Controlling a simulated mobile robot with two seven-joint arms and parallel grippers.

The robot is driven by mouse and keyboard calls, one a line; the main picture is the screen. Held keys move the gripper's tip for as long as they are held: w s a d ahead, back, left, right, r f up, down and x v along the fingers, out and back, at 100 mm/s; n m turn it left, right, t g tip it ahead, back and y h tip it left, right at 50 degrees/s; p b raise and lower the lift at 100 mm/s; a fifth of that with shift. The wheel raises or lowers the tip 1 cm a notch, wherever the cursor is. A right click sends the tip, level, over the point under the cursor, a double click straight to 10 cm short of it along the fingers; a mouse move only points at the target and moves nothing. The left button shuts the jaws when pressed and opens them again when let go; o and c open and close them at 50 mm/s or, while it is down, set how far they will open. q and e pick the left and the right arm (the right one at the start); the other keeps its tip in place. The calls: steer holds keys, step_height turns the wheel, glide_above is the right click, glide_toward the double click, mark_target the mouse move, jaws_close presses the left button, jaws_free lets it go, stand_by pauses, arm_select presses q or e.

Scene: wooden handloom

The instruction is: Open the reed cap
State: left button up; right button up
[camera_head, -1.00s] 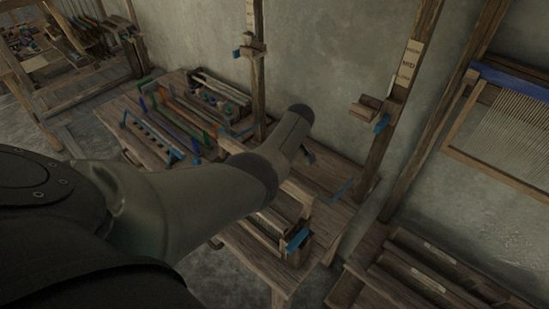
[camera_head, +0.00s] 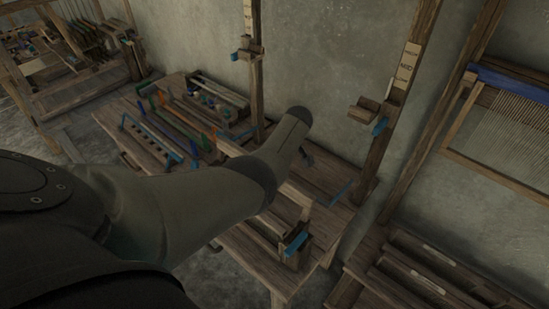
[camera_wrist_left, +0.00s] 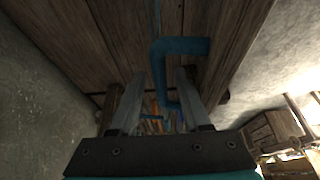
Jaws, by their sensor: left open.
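A blue bent handle (camera_wrist_left: 176,48) is fixed to brown wooden boards (camera_wrist_left: 222,30) in the left wrist view. I cannot tell for sure which board is the reed cap. My left gripper (camera_wrist_left: 160,98) is open, with one finger on each side of the handle's lower end in that picture; contact cannot be told. In the head view my left arm reaches over the wooden bench, and a blue handle (camera_head: 341,192) shows on the bench to the right of the wrist. The arm hides part of the bench and most of the gripper. My right gripper is not in view.
Wooden posts (camera_head: 378,150) with blue-tipped brackets (camera_head: 379,126) rise behind the bench. A blue-tipped block (camera_head: 296,243) stands at the bench's front. Several tools and a rack (camera_head: 150,138) lie at the left. A frame with threads (camera_head: 505,125) hangs at right.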

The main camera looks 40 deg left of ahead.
arm_select(q)
steer(key=shift+d+r+p, duration=0.2)
steer(key=shift+r+p, duration=0.1)
steer(key=shift+r, duration=0.2)
steer(key=p+v, duration=0.3)
steer(key=v, duration=1.1)
steer(key=shift+s, duration=0.1)
